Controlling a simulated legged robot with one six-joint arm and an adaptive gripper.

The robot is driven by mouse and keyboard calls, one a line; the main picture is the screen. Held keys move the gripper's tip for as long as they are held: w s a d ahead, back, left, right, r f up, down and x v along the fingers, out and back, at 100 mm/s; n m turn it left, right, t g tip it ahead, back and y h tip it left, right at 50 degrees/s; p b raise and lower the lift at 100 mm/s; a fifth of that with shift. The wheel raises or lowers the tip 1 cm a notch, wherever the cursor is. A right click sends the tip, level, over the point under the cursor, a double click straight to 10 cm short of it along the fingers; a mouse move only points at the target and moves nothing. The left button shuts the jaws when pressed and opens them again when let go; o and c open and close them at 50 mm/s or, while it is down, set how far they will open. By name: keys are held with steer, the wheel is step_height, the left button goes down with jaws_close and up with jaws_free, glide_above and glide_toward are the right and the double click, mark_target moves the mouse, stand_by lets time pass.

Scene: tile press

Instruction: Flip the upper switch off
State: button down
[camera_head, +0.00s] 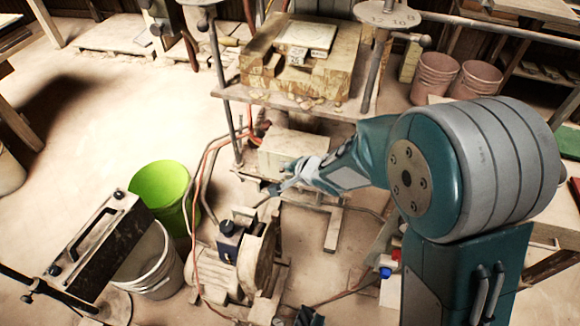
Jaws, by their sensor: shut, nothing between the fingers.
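My gripper (272,188) is shut and empty. It reaches left from my teal arm, in front of the pale box (292,152) under the press table and above the motor. No part is clearly recognisable as the upper switch. A small dark fitting (263,128) with orange cables sits on the press frame, up and left of my gripper; its details are too small to tell. A blue knob (386,272) and a small red part (396,254) show low beside my arm, which may hide part of them.
The press table (345,108) carries a large stone-like block (300,75). A motor (217,268) with a dark box (229,238) stands below my gripper. Orange and grey hoses hang nearby. A green bucket (160,185) and a white bucket (150,265) stand left. Open floor lies at upper left.

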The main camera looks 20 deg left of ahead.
steer(key=shift+s+f+n+t+y, duration=0.3)
steer(key=shift+t, duration=0.3)
stand_by(0.7)
steer(key=shift+s+f+n+t, duration=0.2)
steer(key=shift+f+t, duration=0.1)
steer(key=shift+f, duration=0.15)
steer(key=shift+s+f+n+t, duration=0.1)
steer(key=shift+s+f+t, duration=0.05)
steer(key=shift+f+t, duration=0.2)
steer(key=shift+d+r, duration=0.1)
steer(key=shift+r, duration=0.7)
steer(key=shift+r, duration=0.15)
